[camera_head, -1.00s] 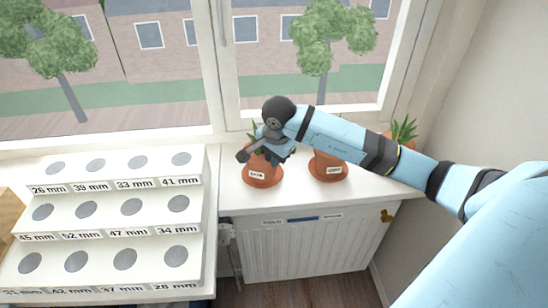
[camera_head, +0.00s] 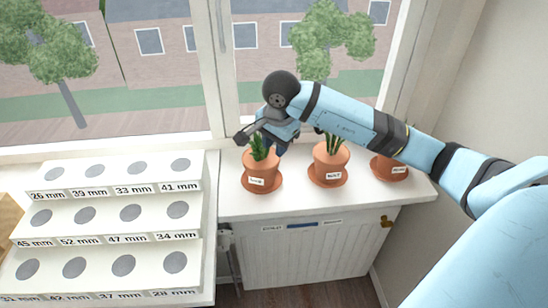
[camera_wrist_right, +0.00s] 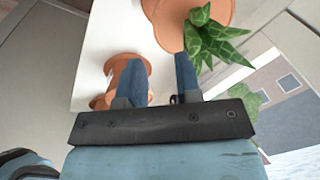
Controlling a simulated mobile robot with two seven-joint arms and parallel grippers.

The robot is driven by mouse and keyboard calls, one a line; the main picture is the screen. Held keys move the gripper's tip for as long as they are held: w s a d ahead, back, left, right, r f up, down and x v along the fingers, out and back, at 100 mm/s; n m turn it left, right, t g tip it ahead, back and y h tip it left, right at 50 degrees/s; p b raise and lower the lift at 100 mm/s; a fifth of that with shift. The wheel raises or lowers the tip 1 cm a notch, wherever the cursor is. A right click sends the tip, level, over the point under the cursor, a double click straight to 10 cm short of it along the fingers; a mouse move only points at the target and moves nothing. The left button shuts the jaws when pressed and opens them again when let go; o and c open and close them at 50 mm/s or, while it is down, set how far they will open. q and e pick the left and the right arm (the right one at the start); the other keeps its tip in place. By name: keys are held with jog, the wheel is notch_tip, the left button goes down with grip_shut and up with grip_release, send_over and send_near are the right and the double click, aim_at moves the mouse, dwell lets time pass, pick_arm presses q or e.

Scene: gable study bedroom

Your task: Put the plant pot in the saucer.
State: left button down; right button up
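The left plant pot (camera_head: 261,170), terracotta with a white label and green leaves, stands upright in the head view. Its terracotta saucer (camera_head: 262,187) shows around its base, and the pot appears to sit inside the rim. My right gripper (camera_head: 262,134) is just above and behind this pot, partly over its leaves. In the right wrist view the two blue fingers (camera_wrist_right: 158,80) are apart with nothing held between them. Terracotta and a plant with pointed leaves (camera_wrist_right: 208,38) show beyond the fingers; I cannot tell which pots these are. My left gripper is out of view.
A middle pot (camera_head: 331,160) and a right pot (camera_head: 389,167) stand in saucers on the white sill (camera_head: 300,201), close on the right. My right arm passes above them. A stepped white rack (camera_head: 100,215) with round marked spots stands left. The window is behind.

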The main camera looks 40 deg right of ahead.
jog(key=s+a+m+t+y, duration=0.1)
jog(key=s+a+m+y, duration=0.2)
jog(key=a+m+y, duration=0.35)
jog(key=s+a+m+y, duration=0.3)
jog(key=a+y, duration=0.4)
jog(key=a, duration=0.3)
jog(key=s+a+m+t+y, duration=0.1)
jog(key=s+a+m+y, duration=0.25)
jog(key=a+y, duration=0.35)
jog(key=d+f+m+t+h, duration=0.1)
jog(key=f+m+t+h, duration=0.3)
jog(key=m, duration=0.5)
jog(key=w+d+f+m+t+h, duration=0.1)
jog(key=f+m+t+h, duration=0.3)
jog(key=m, duration=0.5)
jog(key=d+f+m+t+h, duration=0.25)
jog(key=m+t, duration=0.35)
jog(key=m, duration=0.3)
jog(key=s+f+m+g+h, duration=0.3)
jog(key=s+f+m, duration=0.3)
jog(key=f+m, duration=0.1)
jog(key=s+f+m+g+h, duration=0.3)
jog(key=s+f+m, duration=0.3)
jog(key=f, duration=0.4)
jog(key=shift+d+f+m+g, duration=0.15)
jog(key=shift+d+m+g, duration=0.15)
jog(key=shift+m+g, duration=0.4)
